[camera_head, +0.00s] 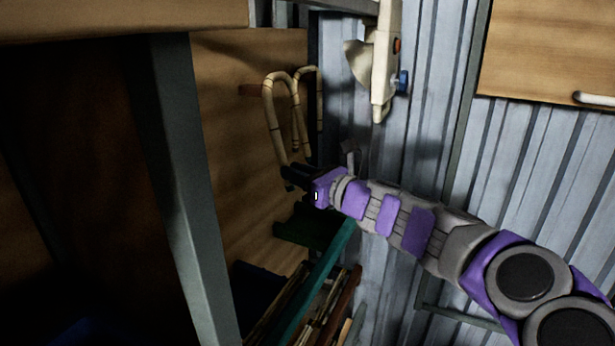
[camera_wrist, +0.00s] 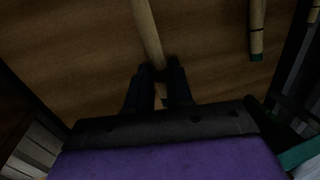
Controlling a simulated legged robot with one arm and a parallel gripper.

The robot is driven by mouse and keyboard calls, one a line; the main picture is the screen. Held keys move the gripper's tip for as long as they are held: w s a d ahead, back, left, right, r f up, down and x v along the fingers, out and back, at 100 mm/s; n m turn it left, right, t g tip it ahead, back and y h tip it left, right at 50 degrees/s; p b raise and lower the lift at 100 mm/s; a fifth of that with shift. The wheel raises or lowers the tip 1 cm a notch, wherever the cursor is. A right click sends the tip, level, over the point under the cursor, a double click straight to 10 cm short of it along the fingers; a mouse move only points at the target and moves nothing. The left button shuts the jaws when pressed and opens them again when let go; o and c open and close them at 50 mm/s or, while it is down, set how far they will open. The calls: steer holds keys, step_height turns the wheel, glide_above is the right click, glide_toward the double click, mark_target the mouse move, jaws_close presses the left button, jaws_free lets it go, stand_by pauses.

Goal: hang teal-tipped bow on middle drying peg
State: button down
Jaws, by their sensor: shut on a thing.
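A pale bent rattan bow (camera_head: 270,110) stands arched upward at the wooden panel in the head view. My gripper (camera_head: 291,174) is shut on the lower end of its near leg. In the wrist view the cane (camera_wrist: 146,28) runs down between the dark fingers of my gripper (camera_wrist: 165,76). A teal-tipped cane end (camera_wrist: 257,45) hangs apart at the right there; I cannot tell which bow it belongs to. Whether the bow rests on a peg is unclear.
A second bent bow (camera_head: 319,98) is close behind the held one. A grey post (camera_head: 182,160) stands at the left. A cream wall-mounted device (camera_head: 383,70) hangs above right. Below are a teal rail (camera_head: 322,265) and several sticks (camera_head: 290,300).

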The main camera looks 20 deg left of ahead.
steer(key=a, duration=0.2)
steer(key=a+b, duration=0.1)
steer(key=a, duration=0.1)
steer(key=shift+w+f, duration=0.1)
steer(key=shift+f, duration=0.15)
steer(key=shift+a, duration=0.1)
steer(key=a, duration=0.5)
steer(key=shift+w+f+b, duration=0.15)
steer(key=shift+f+b, duration=0.2)
steer(key=shift+b, duration=0.05)
steer(key=shift+a+f, duration=0.1)
steer(key=shift+f, duration=0.1)
steer(key=shift+a+f, duration=0.2)
steer(key=shift+a, duration=0.05)
steer(key=shift+a+f, duration=0.1)
